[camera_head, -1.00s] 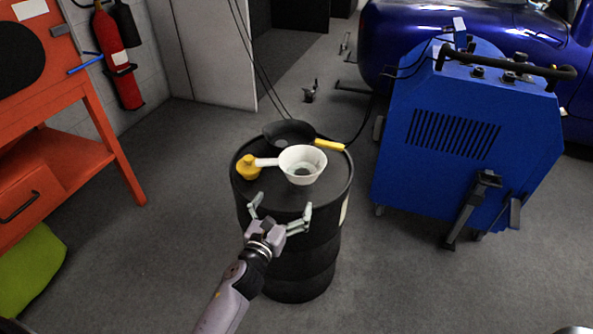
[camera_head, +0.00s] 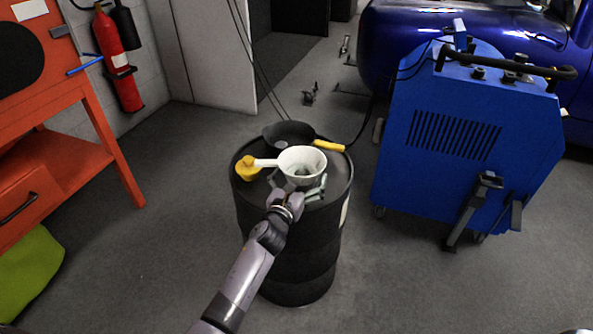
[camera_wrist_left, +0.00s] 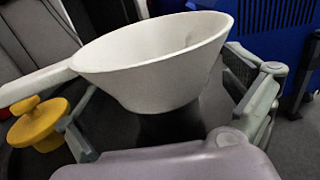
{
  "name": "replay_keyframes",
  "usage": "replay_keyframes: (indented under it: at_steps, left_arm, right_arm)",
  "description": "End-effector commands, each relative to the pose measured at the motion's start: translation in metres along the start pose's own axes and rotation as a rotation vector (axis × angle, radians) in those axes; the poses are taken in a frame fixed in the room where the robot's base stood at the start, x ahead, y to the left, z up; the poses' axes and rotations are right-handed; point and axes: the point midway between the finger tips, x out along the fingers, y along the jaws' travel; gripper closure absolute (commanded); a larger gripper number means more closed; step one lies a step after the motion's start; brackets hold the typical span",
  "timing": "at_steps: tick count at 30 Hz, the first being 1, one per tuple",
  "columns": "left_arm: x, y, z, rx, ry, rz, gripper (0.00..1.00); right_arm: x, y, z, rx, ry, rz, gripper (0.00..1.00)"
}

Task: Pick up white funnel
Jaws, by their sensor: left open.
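The white funnel (camera_head: 302,157) is over the top of the black drum, its wide mouth up and its white handle pointing left toward a yellow piece. In the left wrist view the funnel (camera_wrist_left: 160,65) fills the middle, with its handle at the left edge. My left gripper (camera_head: 298,184) is open at the near side of the funnel. In the left wrist view its fingers lie to the left and right of the funnel's lower body. I cannot tell whether they touch it. The funnel's lower end is hidden. My right gripper is not in view.
The black drum (camera_head: 290,245) carries a yellow piece (camera_head: 248,169) and a dark pan-like funnel (camera_head: 285,133) with a yellow handle behind. A blue machine (camera_head: 460,140) stands right, an orange bench (camera_head: 80,110) left. Grey floor is free around the drum.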

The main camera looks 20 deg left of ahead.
Motion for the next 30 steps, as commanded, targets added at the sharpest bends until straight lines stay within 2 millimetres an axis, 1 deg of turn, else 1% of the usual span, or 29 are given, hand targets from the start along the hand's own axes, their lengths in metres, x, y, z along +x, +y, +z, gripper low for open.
replay_keyframes:
  at_steps: [3, 25, 30]
  left_arm:
    - [-0.0003, 0.0000, 0.0002, 0.000, 0.000, 0.000, 0.01]
    - [-0.0006, 0.0002, 0.0004, 0.001, 0.000, 0.000, 0.50]
    - [-0.0005, 0.0002, 0.0008, 0.001, -0.001, 0.000, 0.51]
  right_arm:
    - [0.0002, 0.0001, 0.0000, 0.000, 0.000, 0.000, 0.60]
    - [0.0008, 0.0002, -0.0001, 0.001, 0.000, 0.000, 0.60]
    - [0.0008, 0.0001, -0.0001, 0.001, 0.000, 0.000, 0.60]
